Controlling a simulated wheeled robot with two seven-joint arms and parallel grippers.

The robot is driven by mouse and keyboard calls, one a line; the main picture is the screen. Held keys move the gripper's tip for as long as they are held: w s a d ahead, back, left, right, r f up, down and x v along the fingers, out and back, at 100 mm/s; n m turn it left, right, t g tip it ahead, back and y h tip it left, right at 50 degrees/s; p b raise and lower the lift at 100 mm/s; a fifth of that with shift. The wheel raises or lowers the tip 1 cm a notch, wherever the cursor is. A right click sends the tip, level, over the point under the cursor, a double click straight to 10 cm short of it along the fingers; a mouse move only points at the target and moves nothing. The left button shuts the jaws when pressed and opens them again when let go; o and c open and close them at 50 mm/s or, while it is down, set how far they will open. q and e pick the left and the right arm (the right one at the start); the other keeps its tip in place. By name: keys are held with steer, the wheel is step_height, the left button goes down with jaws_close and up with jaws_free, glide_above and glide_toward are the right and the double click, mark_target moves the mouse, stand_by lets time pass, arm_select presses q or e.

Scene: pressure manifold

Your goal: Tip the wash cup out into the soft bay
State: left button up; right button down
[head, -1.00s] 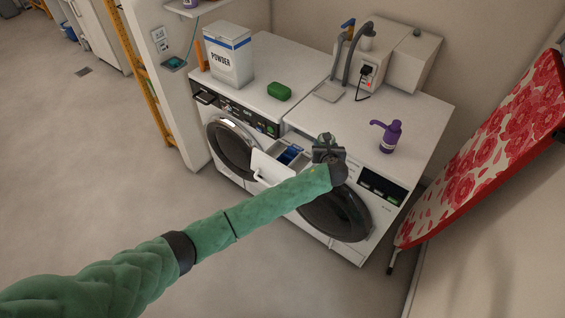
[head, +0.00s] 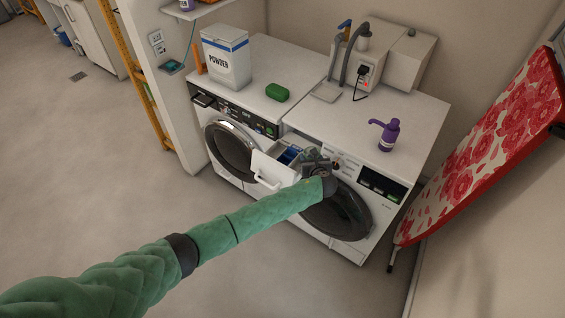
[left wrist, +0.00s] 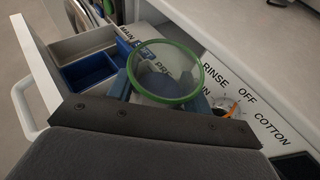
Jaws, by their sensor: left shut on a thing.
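My left gripper (head: 313,162) is shut on the wash cup and holds it at the right end of the open detergent drawer (head: 270,170). In the left wrist view the wash cup (left wrist: 168,75) is clear with a green rim, and its contents are hard to tell. In the head view the gripper mostly hides it. The left wrist view shows the drawer's grey bay (left wrist: 85,45) and blue bay (left wrist: 90,72). Labels on the drawer include MAIN and PRE; the label between is partly covered by the cup. My right gripper is not in view.
The washer's dial (left wrist: 228,108) is close to the right of the cup. An ironing board (head: 490,145) leans at the right.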

mark_target(306, 152)
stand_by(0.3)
arm_select(q)
steer(key=shift+w+a+r+n+h, duration=0.1)
steer(key=shift+a+r+n+h, duration=0.15)
steer(key=shift+r, duration=0.25)
steer(key=shift+w+a+r+n+h, duration=0.1)
steer(key=shift+a+r+n+h, duration=0.05)
steer(key=shift+a+r+n, duration=0.25)
steer(key=shift+r+g+h, duration=0.1)
steer(key=shift+g+h, duration=0.2)
steer(key=shift+a+r+n, duration=0.15)
steer(key=shift+a+n, duration=0.2)
steer(key=shift+w+a+r+h, duration=0.1)
steer(key=shift+h, duration=0.2)
steer(key=shift+w+a+r+n+g+h+b, duration=0.15)
steer(key=shift+a+n+g+h+b, duration=0.15)
steer(key=shift+a+n+h+b, duration=0.55)
steer(key=shift+w+a+f+n+g+h+b, duration=0.15)
steer(key=shift+a+n+g+h+b, duration=0.25)
steer(key=shift+b, duration=0.7)
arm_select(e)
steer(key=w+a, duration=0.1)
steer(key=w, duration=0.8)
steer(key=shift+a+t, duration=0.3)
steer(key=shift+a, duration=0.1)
